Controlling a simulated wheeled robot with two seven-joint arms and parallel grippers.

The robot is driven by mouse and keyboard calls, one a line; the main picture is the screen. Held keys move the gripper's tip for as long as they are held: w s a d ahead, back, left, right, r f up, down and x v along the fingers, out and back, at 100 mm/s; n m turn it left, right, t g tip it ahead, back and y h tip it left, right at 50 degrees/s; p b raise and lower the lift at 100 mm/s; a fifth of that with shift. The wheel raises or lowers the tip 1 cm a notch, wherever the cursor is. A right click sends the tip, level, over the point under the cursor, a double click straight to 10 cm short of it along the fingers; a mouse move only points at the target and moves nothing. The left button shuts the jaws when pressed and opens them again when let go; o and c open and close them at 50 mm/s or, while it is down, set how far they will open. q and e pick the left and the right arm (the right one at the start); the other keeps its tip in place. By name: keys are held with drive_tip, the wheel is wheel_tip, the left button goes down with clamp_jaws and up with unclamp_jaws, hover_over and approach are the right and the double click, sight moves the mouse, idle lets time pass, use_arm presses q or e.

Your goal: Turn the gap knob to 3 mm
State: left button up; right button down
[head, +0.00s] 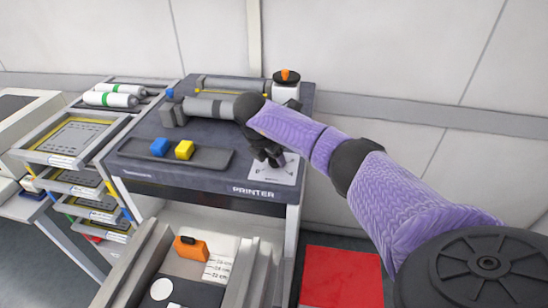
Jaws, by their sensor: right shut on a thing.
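The printer (210,188) is a dark-topped unit with its name on the front edge. A white dial plate (288,174) with small dark marks lies at its front right corner. My right gripper (269,162) points down over this plate and is shut on the gap knob. The knob is mostly hidden by the dark fingers. The marks are too small to read, so I cannot tell the knob's setting. My left gripper is not in view.
A bottle with an orange cap (286,86) stands behind. An open drawer (160,240) is below. A red mat (342,277) lies on the floor. Shelves (72,140) stand left.

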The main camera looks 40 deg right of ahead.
drive_tip(key=m+g+b, duration=0.1)
drive_tip(key=m, duration=0.3)
drive_tip(key=shift+w+g+b, duration=0.1)
drive_tip(key=shift+g+b, duration=0.2)
drive_tip(key=shift+b, duration=0.05)
drive_tip(key=shift+m, duration=0.6)
drive_tip(key=shift+c, duration=1.8)
unclamp_jaws()
drive_tip(key=shift+o, duration=0.7)
drive_tip(key=shift+r, duration=0.1)
